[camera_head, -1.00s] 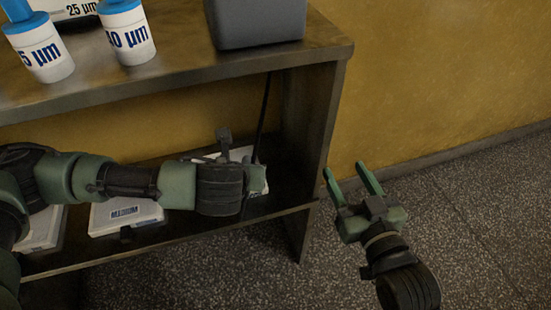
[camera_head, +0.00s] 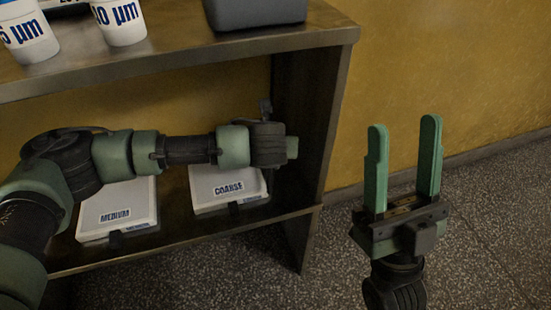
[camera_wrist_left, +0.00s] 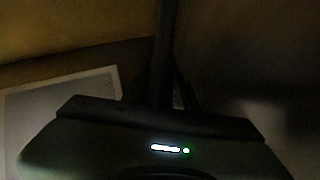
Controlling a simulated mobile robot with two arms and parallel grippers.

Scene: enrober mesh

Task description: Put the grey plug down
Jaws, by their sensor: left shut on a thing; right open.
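In the left wrist view, a dark upright bar or cord (camera_wrist_left: 165,50) rises in front of the gripper body, too dark to name surely. My right gripper (camera_head: 403,160) is open and empty, fingers up, over the floor right of the shelf.
On the lower shelf (camera_head: 175,240) lie a white MEDIUM tray (camera_head: 135,195) and a white COARSE tray (camera_head: 205,185). A grey box (camera_head: 255,12) and white labelled cups (camera_head: 120,22) stand on the top (camera_head: 180,60). The shelf's side panel (camera_head: 305,125) is close right of my left gripper.

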